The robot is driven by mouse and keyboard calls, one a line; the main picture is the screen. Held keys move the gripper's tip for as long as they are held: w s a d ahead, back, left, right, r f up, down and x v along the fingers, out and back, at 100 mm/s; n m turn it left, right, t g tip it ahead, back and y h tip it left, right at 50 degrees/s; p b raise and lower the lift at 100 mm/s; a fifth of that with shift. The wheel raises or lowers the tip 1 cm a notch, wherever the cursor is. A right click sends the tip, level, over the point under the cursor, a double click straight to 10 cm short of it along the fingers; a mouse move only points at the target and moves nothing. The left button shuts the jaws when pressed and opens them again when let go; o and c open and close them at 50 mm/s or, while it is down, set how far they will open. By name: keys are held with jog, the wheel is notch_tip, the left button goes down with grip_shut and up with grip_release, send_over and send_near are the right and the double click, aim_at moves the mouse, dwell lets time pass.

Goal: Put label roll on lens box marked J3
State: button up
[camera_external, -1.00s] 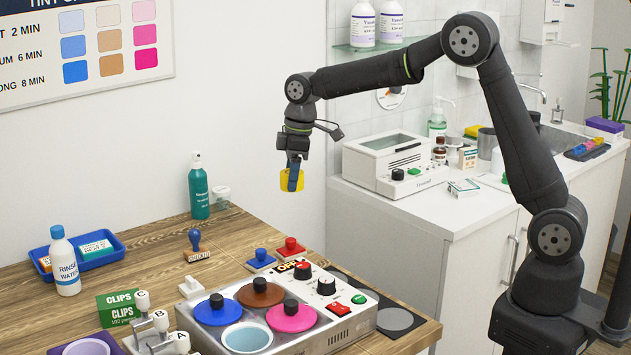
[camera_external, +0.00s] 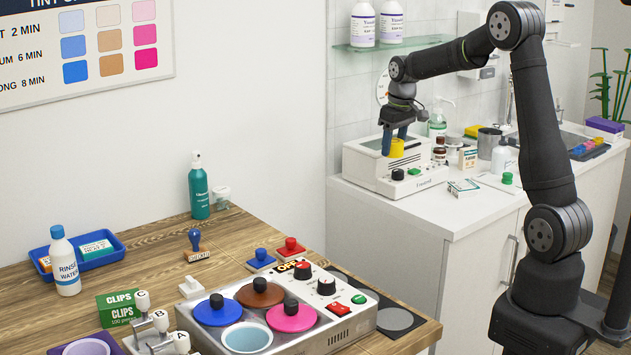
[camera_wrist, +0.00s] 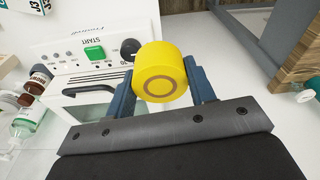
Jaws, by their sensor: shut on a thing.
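The yellow label roll (camera_external: 397,149) is held between the blue fingers of my gripper (camera_external: 393,143). In the wrist view the label roll (camera_wrist: 160,70) shows its brown ring-shaped core, with a finger of my gripper (camera_wrist: 162,85) on each side. It is in the air over the front of the white device. Two small white-and-teal boxes are on the counter to the right: one upright (camera_external: 467,158), one lying flat (camera_external: 463,187). At the wrist view's top left edge, a cut-off box (camera_wrist: 35,6) seems to read J3; I cannot tell surely which box that is.
The white device (camera_external: 392,172) with a green button stands on the white counter (camera_external: 470,213). Brown bottles (camera_external: 439,151) and a pump bottle (camera_external: 437,122) stand beside it. A glass shelf (camera_external: 385,45) is above. The counter's front right is clear.

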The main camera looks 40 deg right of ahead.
jog(key=s+d+m+h, duration=0.1)
jog(key=s+d+m, duration=0.4)
jog(key=s+d, duration=0.65)
jog(key=s+d+m, duration=0.6)
jog(key=s+d, duration=0.2)
jog(key=d, duration=0.7)
send_over(463, 183)
jog(key=f, duration=0.6)
jog(key=shift+s+a+f, duration=0.25)
jog(key=shift+s+f, duration=0.05)
jog(key=shift+f, duration=2)
jog(key=shift+f, duration=0.15)
jog(key=o, duration=1)
jog(key=r, duration=0.4)
jog(key=s+a+r, duration=0.1)
jog(key=r, duration=0.7)
jog(key=shift+s+a+r, duration=0.1)
jog(key=shift+s+a, duration=0.05)
